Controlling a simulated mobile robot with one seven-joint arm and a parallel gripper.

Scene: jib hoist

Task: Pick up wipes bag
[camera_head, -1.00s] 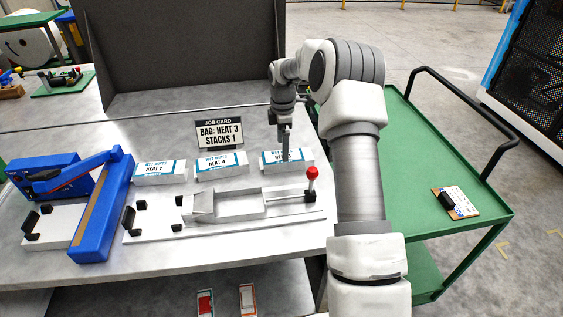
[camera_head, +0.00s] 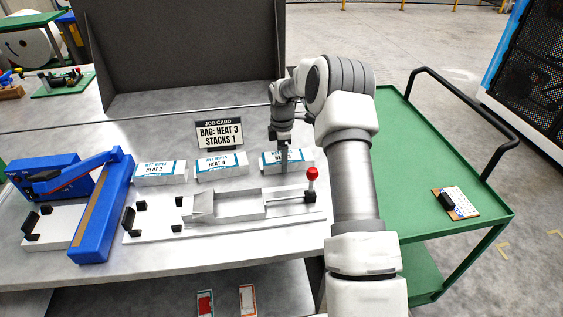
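Several white and blue wet wipes stacks stand in a row on the grey bench: the left one reads HEAT 2 (camera_head: 160,172), the middle one reads HEAT 4 (camera_head: 221,166). The right stack (camera_head: 300,160) has its label partly hidden by my gripper (camera_head: 284,165), which points down at its front face. Whether the fingers touch it or are open I cannot tell. The job card (camera_head: 219,132) behind reads "BAG: HEAT 3, STACKS 1".
A white fixture tray (camera_head: 236,206) with a red-knobbed lever (camera_head: 312,176) lies in front of the stacks. A blue sealer (camera_head: 100,210) stands at left. A green cart (camera_head: 430,160) stands at right with a clipboard (camera_head: 462,203) on it.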

